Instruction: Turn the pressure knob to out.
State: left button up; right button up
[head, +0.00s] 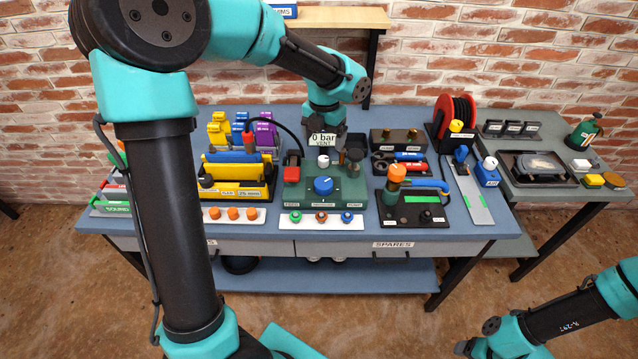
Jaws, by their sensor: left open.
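A green pump box (349,197) stands on the middle of the blue bench, with a large blue knob (323,185) on its top front. I cannot read the labels around this knob. A small sign (323,139) above the box reads "0 bar" and "VENT". A small white-topped knob (323,161) stands behind the blue knob, and a red block (291,174) sits at the left. My left gripper (329,130) hangs above the back of the box, apart from the blue knob; it is open, with its fingertips partly hidden by the sign. My right arm shows at lower right, its gripper out of view.
A white strip (300,220) with small coloured buttons lies in front of the box. A yellow case (236,172) stands close on the left. A black tray (412,213) with an orange-topped tool is on the right. A red hose reel (452,115) stands at back right.

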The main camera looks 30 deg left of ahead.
aim_at(323, 182)
pick_arm(q)
jog(key=shift+f, duration=0.1)
notch_tip(323, 182, down, 17)
jog(key=shift+f, duration=0.2)
dwell(0.7)
jog(key=c, duration=0.9)
